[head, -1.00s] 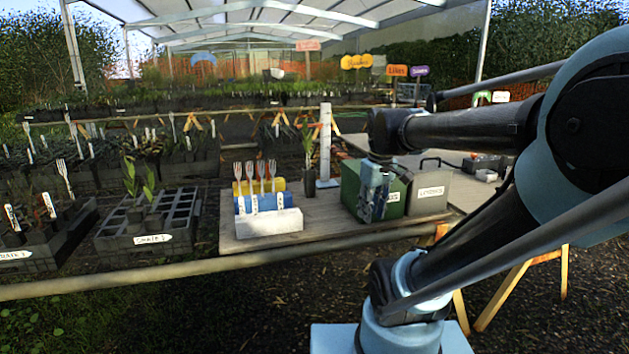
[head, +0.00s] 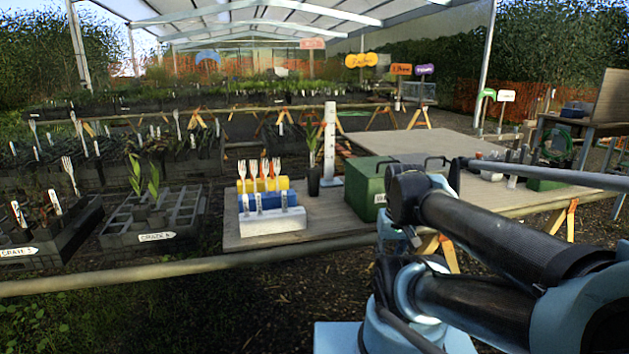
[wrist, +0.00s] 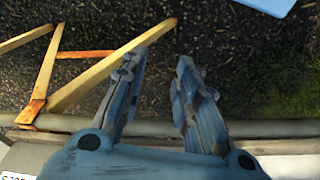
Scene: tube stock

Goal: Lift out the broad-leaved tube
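Two plants with broad upright green leaves (head: 153,186) stand in the dark grey crate (head: 156,238) with a white label, at the left in the head view; their tubes are mostly hidden by the crate walls. Another leafy plant stands in a dark tube (head: 313,182) on the board, next to a white post. My gripper (wrist: 160,60) is open and empty in the wrist view, above dark ground by the table's edge rail. In the head view it is mostly hidden behind my arm, right of and well away from the plants.
A second crate (head: 40,240) with labelled plants is at far left. Blue, yellow and white racks (head: 272,224) with fork-topped labels stand on the board. A green box (head: 366,186) is close behind my arm. A rail (head: 180,266) runs along the front.

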